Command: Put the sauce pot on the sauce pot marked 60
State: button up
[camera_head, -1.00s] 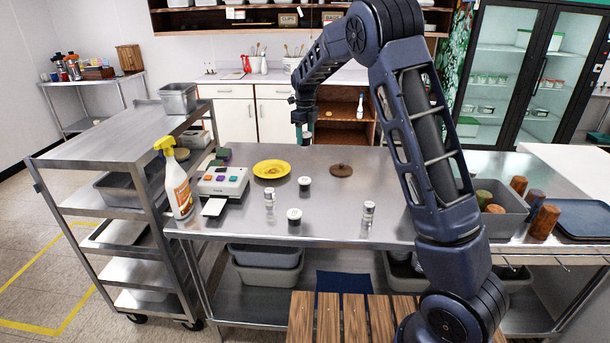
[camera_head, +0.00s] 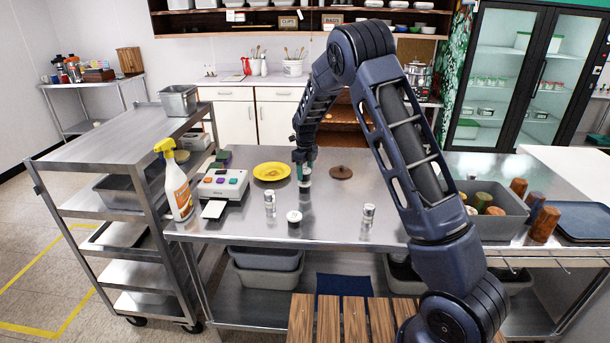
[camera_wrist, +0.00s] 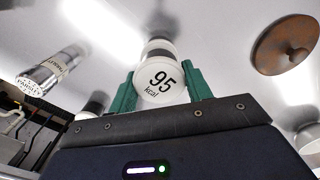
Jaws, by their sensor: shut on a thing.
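My gripper (camera_head: 304,164) is over the steel table, beside the yellow plate. Its green fingers, seen in the wrist view (camera_wrist: 163,92), are shut on a white sauce pot (camera_wrist: 160,78) marked "95 kcal". In the head view this pot (camera_head: 305,174) shows small below the fingers; whether it is clear of the table is hard to tell.
Silver-and-white shakers stand at left (camera_head: 270,204) and right (camera_head: 369,215). The yellow plate (camera_head: 271,171) and a brown disc (camera_head: 341,172) lie at the back. A label machine (camera_head: 224,184) and spray bottle (camera_head: 178,188) stand left. A grey bin (camera_head: 483,222) is right.

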aim_at(305, 170)
jog(key=shift+f, duration=0.65)
jog(key=o, duration=1)
jog(key=shift+f, duration=0.1)
notch_tip(305, 170, up, 12)
jog(key=shift+d+r, duration=0.1)
jog(key=shift+r, duration=0.15)
jog(key=s+d+r+n+t+y, duration=0.1)
jog(key=s+d+r+n, duration=0.6)
jog(key=d, duration=0.5)
jog(key=s+d+r+n+t+y, duration=0.1)
jog(key=s+d+r+n, duration=0.4)
jog(key=s+d+r, duration=0.6)
jog(key=s+d+f+n+t, duration=0.1)
jog(key=s+d+n, duration=0.3)
jog(key=s, duration=0.3)
jog(key=s+d+f+n+h, duration=0.1)
jog(key=s+d+n, duration=0.3)
jog(key=s, duration=0.4)
jog(key=s+d+f+n+t+h, duration=0.1)
jog(key=s+d+n, duration=0.3)
jog(key=s, duration=0.4)
jog(key=shift+d+f+n+t, duration=0.3)
jog(key=shift+n, duration=0.1)
